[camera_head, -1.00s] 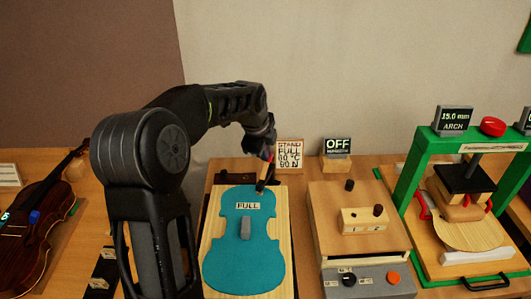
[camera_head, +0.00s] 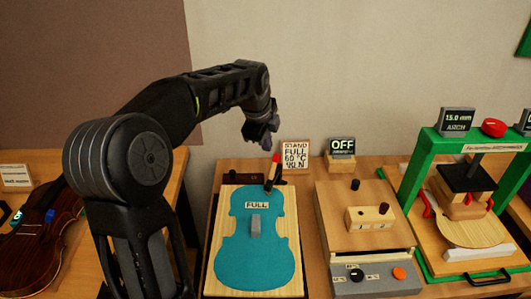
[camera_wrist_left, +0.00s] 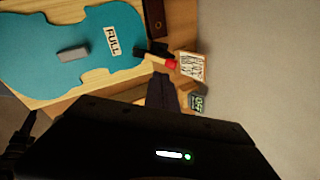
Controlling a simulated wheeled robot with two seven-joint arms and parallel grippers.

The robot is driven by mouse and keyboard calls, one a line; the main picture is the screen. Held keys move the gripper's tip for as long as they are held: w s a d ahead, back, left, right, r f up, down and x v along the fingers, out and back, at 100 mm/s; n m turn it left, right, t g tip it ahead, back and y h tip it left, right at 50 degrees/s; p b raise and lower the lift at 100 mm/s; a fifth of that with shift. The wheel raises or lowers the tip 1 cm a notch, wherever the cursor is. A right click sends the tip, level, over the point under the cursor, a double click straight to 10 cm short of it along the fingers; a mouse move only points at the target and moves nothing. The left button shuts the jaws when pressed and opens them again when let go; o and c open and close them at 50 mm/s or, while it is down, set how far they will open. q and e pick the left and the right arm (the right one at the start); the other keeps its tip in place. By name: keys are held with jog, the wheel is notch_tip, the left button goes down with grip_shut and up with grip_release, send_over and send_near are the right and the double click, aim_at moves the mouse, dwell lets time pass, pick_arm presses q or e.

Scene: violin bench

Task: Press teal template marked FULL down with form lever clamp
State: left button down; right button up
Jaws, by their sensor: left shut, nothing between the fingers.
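The teal violin-shaped template marked FULL (camera_head: 257,250) lies flat on a pale wooden board (camera_head: 222,285), with a grey block (camera_head: 255,224) on its middle. The form lever clamp (camera_head: 273,172), a dark lever with a red tip, stands at the board's far edge by the template's top end. My left gripper (camera_head: 258,141) is shut and empty, above and behind the lever, apart from it. In the left wrist view the template (camera_wrist_left: 95,50) and the lever's red tip (camera_wrist_left: 171,64) show beside the dark fingers (camera_wrist_left: 162,92).
To the right are a wooden box with knobs (camera_head: 345,195), an OFF display (camera_head: 342,148) and a green press (camera_head: 410,180). A dark violin (camera_head: 40,245) lies at the left.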

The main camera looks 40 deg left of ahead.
pick_arm(q)
jog(key=v, duration=0.5)
jog(key=shift+w+d+r, duration=0.15)
jog(key=shift+w+r, duration=0.2)
